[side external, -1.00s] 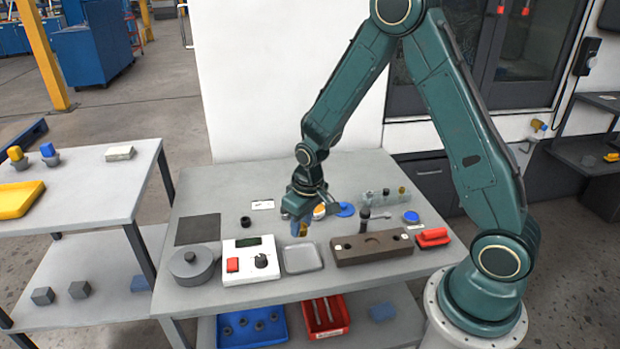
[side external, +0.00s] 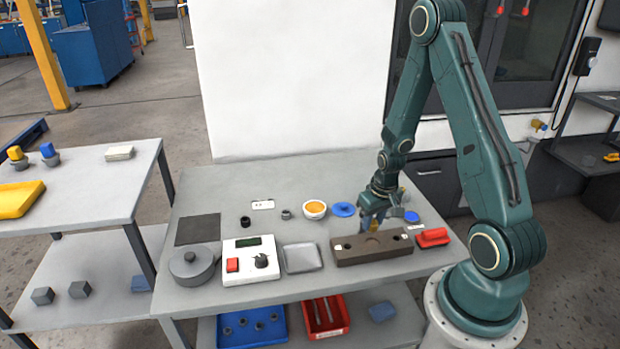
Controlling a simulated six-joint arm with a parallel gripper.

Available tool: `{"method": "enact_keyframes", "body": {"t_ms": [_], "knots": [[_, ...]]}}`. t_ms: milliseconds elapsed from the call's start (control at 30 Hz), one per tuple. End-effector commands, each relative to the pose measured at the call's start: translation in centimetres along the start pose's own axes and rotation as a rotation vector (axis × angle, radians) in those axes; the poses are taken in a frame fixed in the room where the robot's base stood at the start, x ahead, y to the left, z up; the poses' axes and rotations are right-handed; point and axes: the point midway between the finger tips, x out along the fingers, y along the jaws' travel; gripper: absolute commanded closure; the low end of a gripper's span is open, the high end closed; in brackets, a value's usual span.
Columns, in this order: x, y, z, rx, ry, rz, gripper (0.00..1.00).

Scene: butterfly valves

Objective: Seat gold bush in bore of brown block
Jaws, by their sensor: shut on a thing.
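The brown block (side external: 345,256) lies near the front right of the grey bench, with a dark round bore (side external: 372,239) open on top and a small white label at its right. My gripper (side external: 373,226) is just behind and above the bore, pointing down. It is shut on a small piece, mostly hidden between the fingers; I take it as the gold bush, though its colour is not clear here. I cannot tell how exactly it lines up with the bore.
Behind are a white bowl with orange contents (side external: 315,209), a blue ring (side external: 343,209) and a blue disc (side external: 411,216).

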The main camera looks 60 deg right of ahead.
Motion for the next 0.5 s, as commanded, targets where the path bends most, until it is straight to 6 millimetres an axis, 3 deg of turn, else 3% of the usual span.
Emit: {"method": "enact_keyframes", "body": {"t_ms": [500], "knots": [[0.5, 0.77, 0.43, 0.018, 0.0, 0.003, 0.89]]}}
